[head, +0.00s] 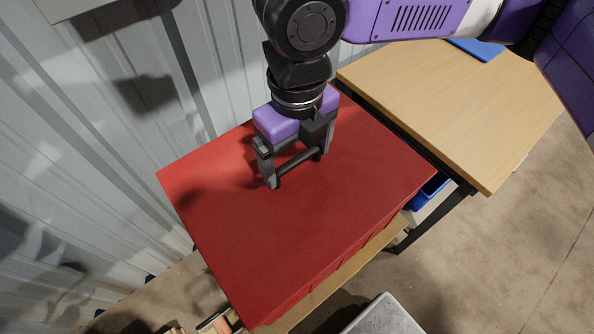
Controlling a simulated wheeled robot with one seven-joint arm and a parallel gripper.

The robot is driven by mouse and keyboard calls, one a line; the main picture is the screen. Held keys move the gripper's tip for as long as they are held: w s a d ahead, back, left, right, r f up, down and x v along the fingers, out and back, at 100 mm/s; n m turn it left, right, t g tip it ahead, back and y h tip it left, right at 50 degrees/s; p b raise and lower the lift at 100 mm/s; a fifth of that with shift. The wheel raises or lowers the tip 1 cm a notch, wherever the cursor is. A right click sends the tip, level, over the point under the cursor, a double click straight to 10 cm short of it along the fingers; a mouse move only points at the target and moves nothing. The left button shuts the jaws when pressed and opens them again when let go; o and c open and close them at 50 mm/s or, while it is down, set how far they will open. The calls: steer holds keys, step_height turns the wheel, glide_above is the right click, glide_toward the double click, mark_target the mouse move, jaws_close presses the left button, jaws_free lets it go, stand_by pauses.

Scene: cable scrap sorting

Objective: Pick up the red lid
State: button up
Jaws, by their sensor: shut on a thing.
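The red lid (330,210) is a broad, flat red panel covering the top of a large red bin in the middle of the head view. A dark bar-like handle (298,166) stands on it, near its far side. My gripper (297,172) points down over the lid, with one finger at each end of the bar, and is shut on it. The lid appears level on the bin; whether there is any gap beneath it cannot be told. My gripper and arm hide a small part of the lid's far edge.
A wooden table (450,110) with a blue item (477,48) stands to the right. A blue bin (428,190) sits below it. A corrugated wall (110,130) is close on the left. A grey box (384,316) is at the bottom. Floor is open at lower right.

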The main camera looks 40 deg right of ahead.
mark_target(297, 157)
step_height(297, 157, up, 13)
